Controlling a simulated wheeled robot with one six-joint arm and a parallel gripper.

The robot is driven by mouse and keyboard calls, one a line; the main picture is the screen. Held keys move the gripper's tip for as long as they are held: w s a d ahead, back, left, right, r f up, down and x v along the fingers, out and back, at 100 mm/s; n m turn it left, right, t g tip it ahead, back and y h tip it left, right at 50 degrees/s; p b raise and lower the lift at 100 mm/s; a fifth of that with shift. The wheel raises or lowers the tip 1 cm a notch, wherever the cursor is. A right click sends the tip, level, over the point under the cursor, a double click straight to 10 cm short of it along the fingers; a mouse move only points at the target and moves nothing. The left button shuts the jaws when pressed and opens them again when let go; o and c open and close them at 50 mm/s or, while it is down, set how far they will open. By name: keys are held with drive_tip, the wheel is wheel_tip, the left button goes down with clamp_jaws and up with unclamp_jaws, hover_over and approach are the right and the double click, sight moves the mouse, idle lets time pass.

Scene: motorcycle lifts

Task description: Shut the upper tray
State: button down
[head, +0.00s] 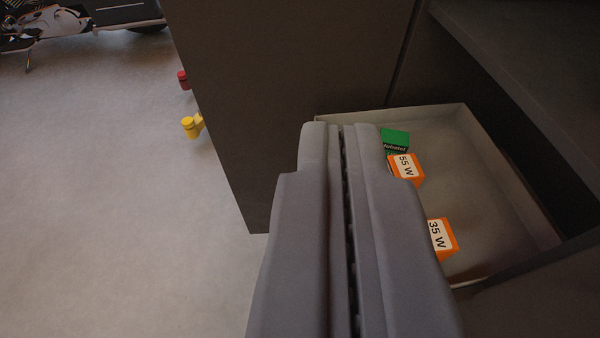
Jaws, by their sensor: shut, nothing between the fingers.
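One open light-grey tray (478,118) shows at the right, beside the dark cabinet; whether it is the upper one I cannot tell. A green box (396,140), an orange box marked 55 W (407,168) and an orange box marked 35 W (441,238) lie in it. My gripper (341,126) is shut and empty, its fingers together. It reaches up the middle of the view and hides the tray's left part. I cannot tell whether it touches the tray.
A large dark cabinet panel (285,80) stands beyond my gripper. Another dark surface (545,65) is at the upper right. A yellow item (191,126) and a red item (183,80) show at the panel's left edge. Open grey floor (110,190) fills the left; a motorcycle (50,30) is far off.

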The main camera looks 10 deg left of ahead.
drive_tip(key=w+a+f+n+g+h, duration=0.1)
drive_tip(key=w+a+f+g+h, duration=0.3)
drive_tip(key=w+f, duration=0.7)
drive_tip(key=w+a+f+g+h, duration=0.1)
drive_tip(key=w+a+f+g, duration=0.5)
drive_tip(key=w+f, duration=0.55)
drive_tip(key=w+d+f+t, duration=0.1)
drive_tip(key=w+d+f, duration=0.5)
drive_tip(key=f, duration=0.1)
drive_tip(key=shift+w+d+f, duration=0.15)
drive_tip(key=shift+d+f, duration=0.15)
drive_tip(key=shift+d, duration=0.05)
drive_tip(key=shift+d, duration=0.15)
approach(423, 133)
drive_tip(key=x, duration=0.4)
drive_tip(key=shift+w+d+f, duration=0.15)
drive_tip(key=shift+f, duration=0.2)
